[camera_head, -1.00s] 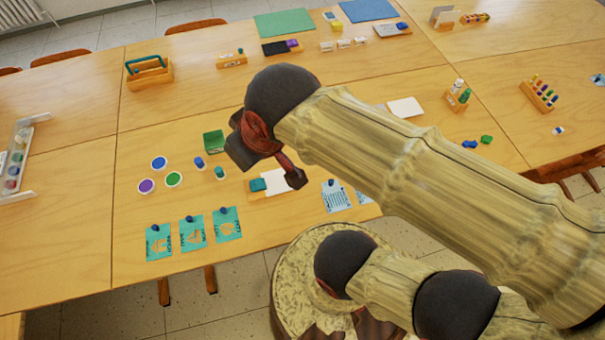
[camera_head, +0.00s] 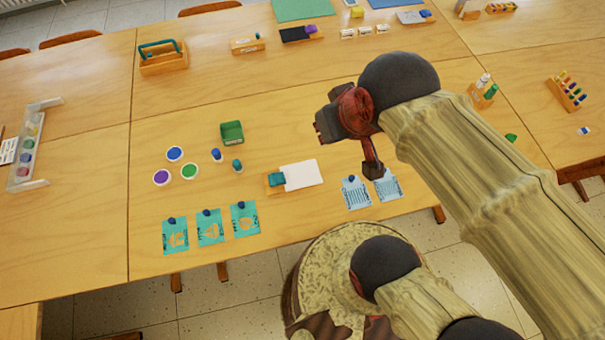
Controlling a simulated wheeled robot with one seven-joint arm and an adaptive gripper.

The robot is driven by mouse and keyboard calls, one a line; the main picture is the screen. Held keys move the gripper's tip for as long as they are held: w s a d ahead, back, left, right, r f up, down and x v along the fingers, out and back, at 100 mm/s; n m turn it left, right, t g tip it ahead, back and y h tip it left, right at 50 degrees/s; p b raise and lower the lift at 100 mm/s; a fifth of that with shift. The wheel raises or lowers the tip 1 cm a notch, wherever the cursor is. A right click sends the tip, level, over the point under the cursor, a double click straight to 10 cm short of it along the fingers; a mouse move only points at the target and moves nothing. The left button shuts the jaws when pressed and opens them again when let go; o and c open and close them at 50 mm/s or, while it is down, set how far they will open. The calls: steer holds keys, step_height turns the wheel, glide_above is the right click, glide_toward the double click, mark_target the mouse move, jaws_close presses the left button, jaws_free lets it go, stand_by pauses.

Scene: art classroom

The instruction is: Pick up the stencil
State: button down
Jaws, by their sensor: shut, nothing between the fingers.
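Three teal stencils with cut-out shapes and dark blue knobs lie in a row near the table's front edge: the left one (camera_head: 175,238), the middle one (camera_head: 210,231) and the right one (camera_head: 245,223). Two light blue sheets with blue knobs, the left one (camera_head: 356,195) and the right one (camera_head: 389,187), lie farther right. My gripper (camera_head: 373,169) is shut and empty. It hangs above the table and appears in front of the light blue sheets, to the right of the teal stencils. Its height above the sheets is hard to tell.
A white pad (camera_head: 303,174) with a teal block (camera_head: 276,180) lies between the stencils and my gripper. Behind the stencils are round paint lids (camera_head: 175,153), small bottles (camera_head: 217,155) and a green box (camera_head: 232,131). A wooden caddy (camera_head: 163,60) stands farther back.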

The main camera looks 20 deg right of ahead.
mark_target(241, 204)
steer(key=c, duration=2.6)
jaws_free()
